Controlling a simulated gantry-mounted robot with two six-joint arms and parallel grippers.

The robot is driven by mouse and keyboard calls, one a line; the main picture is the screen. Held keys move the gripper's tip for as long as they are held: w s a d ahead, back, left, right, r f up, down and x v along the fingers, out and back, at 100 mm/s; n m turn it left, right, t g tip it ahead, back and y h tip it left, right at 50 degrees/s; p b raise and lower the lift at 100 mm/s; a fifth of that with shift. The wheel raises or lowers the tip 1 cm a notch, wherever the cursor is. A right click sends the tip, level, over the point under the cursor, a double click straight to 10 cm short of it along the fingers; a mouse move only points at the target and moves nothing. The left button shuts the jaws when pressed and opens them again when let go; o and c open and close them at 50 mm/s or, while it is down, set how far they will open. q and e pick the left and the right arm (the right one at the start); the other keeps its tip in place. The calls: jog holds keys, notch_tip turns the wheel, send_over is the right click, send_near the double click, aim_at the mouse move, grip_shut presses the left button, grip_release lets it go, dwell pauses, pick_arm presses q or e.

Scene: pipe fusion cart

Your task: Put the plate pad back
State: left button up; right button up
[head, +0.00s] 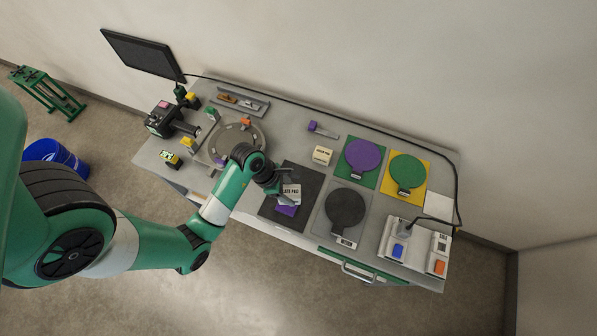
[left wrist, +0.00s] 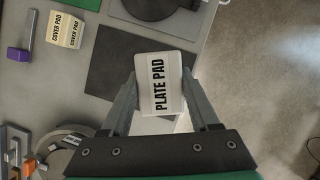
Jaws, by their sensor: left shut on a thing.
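The plate pad (head: 291,191) is a small white block with black lettering. My left gripper (head: 280,187) is shut on it and holds it over the dark square mat (head: 295,169). In the left wrist view the plate pad (left wrist: 160,85) sits between the two fingers, its label PLATE PAD facing the camera. The dark mat (left wrist: 110,65) shows behind it there. I cannot tell the exact gap between pad and mat. A purple piece (head: 286,210) shows just below the pad in the head view. My right gripper is in neither view.
The cover pad (head: 322,155) stands behind the mat. A purple disc (head: 363,156), a green disc (head: 407,170) and a black disc (head: 345,208) lie to the right. A round grey fixture (head: 228,154) is at the left, and white boxes (head: 398,243) are at the front right.

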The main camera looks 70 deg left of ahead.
pick_arm(q)
jog(key=w+a+f+b, duration=0.1)
jog(key=w+a+f, duration=0.1)
jog(key=a, duration=0.1)
jog(key=w+a+f+b, duration=0.1)
jog(key=w+a+f, duration=0.1)
jog(key=a+f, duration=0.1)
jog(key=w+a+f+b, duration=0.2)
jog(key=a+f, duration=0.1)
jog(key=shift+w+a+f, duration=0.2)
jog(key=shift+w+a, duration=0.05)
jog(key=shift+w, duration=0.1)
jog(key=shift+w+a+f, duration=0.2)
jog(key=shift+a, duration=0.05)
jog(key=shift+w+a+f+b, duration=0.1)
jog(key=shift+f+b, duration=0.65)
jog(key=shift+f, duration=0.95)
jog(key=shift+f, duration=0.1)
jog(key=shift+f, duration=0.15)
jog(key=o, duration=1.3)
